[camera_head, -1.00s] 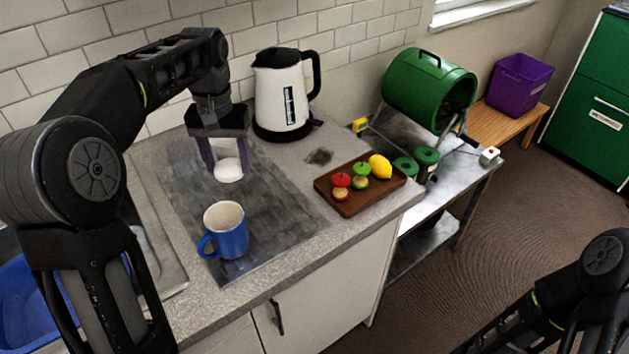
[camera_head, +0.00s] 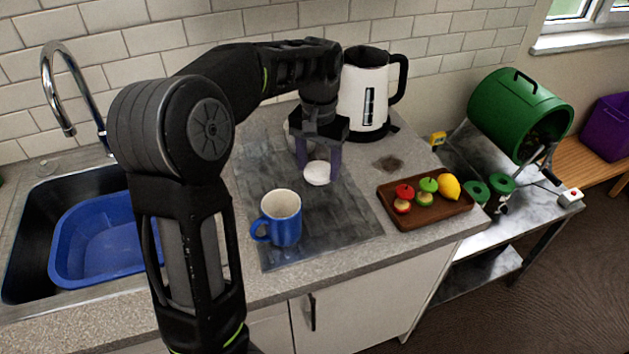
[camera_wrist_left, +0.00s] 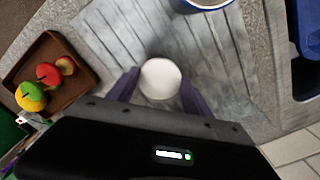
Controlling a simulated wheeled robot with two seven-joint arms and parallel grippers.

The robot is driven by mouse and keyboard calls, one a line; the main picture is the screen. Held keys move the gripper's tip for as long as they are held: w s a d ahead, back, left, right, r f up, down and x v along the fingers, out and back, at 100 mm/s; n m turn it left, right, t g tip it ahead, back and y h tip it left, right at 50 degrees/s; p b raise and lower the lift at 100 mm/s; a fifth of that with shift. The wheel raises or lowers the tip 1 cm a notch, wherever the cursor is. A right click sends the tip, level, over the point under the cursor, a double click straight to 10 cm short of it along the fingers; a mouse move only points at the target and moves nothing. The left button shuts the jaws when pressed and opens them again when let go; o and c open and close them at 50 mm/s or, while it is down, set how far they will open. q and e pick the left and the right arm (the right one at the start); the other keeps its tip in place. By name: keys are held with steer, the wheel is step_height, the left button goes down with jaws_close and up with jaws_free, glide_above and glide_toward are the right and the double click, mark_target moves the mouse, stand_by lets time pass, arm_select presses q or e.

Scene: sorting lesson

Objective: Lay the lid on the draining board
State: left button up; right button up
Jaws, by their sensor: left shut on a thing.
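The lid, a small white round piece (camera_head: 317,173), sits between the two fingers of my left gripper (camera_head: 318,166), which is shut on it. It also shows in the left wrist view (camera_wrist_left: 160,78) as a white disc between the fingertips. The draining board (camera_head: 340,222) is a dark grey, streaked panel on the counter, and the lid is over its back right part. I cannot tell whether the lid touches it. A blue mug (camera_head: 283,222) stands upright on the board, in front and to the left of the lid. My right gripper is out of view.
A white kettle (camera_head: 363,92) stands just behind my gripper. A brown tray (camera_head: 430,217) with toy fruit is to the right. A pale object (camera_head: 291,137) is partly hidden behind the gripper. A sink with a blue basin (camera_head: 100,240) is at left.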

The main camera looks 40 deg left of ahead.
mark_target(318, 193)
arm_select(q)
steer(key=shift+f, duration=0.9)
steer(key=shift+f, duration=1.85)
steer(key=shift+f, duration=0.1)
steer(key=shift+f, duration=0.15)
steer(key=o, duration=1.3)
step_height(318, 193, up, 13)
steer(key=shift+f, duration=0.2)
